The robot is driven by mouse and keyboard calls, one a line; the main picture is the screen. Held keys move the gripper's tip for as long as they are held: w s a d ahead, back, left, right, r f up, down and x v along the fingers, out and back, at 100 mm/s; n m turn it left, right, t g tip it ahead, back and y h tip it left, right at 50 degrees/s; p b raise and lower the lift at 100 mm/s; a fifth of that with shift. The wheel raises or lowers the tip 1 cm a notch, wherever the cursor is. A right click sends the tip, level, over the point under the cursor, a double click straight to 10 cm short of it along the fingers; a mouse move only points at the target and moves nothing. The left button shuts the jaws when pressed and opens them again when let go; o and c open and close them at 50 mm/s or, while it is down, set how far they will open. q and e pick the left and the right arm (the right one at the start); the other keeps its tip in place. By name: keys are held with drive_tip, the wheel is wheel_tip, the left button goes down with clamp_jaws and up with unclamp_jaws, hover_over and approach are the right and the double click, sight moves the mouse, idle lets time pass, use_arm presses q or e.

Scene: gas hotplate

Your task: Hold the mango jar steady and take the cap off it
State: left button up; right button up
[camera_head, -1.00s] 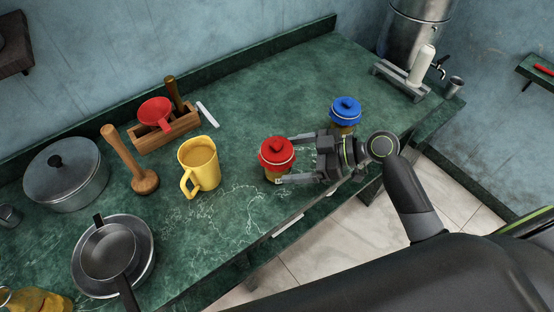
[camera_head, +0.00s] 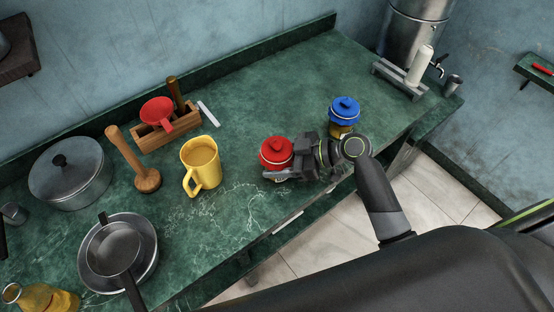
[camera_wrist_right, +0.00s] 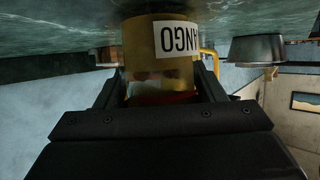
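The mango jar shows in the head view as a red cap (camera_head: 277,151) with the jar body mostly hidden below it. The wrist view is upside down and shows its yellow body (camera_wrist_right: 140,45) with a white "MANGO" label (camera_wrist_right: 177,38); a strip of the red cap (camera_wrist_right: 165,98) shows at the bottom. The jar stands upright on the green counter. My right gripper (camera_head: 278,172) has its fingers on both sides of the jar body, below the cap, and looks closed on it. The far finger is hidden in the head view. My left gripper is not seen.
A blue-capped jar (camera_head: 343,113) stands close behind my right gripper. A yellow mug (camera_head: 201,165) is left of the mango jar. The counter (camera_head: 275,85) behind the jar is clear.

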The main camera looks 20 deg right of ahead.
sight(277, 140)
drive_tip(key=c, duration=0.7)
wheel_tip(277, 140, up, 10)
drive_tip(key=shift+b, duration=0.45)
drive_tip(key=s+d, duration=0.2)
drive_tip(key=s+d+r+m+t, duration=0.1)
drive_tip(key=d, duration=0.1)
drive_tip(key=s+d+r+m+t+h, duration=0.1)
drive_tip(key=s+d, duration=0.1)
drive_tip(key=shift+s+d, duration=0.35)
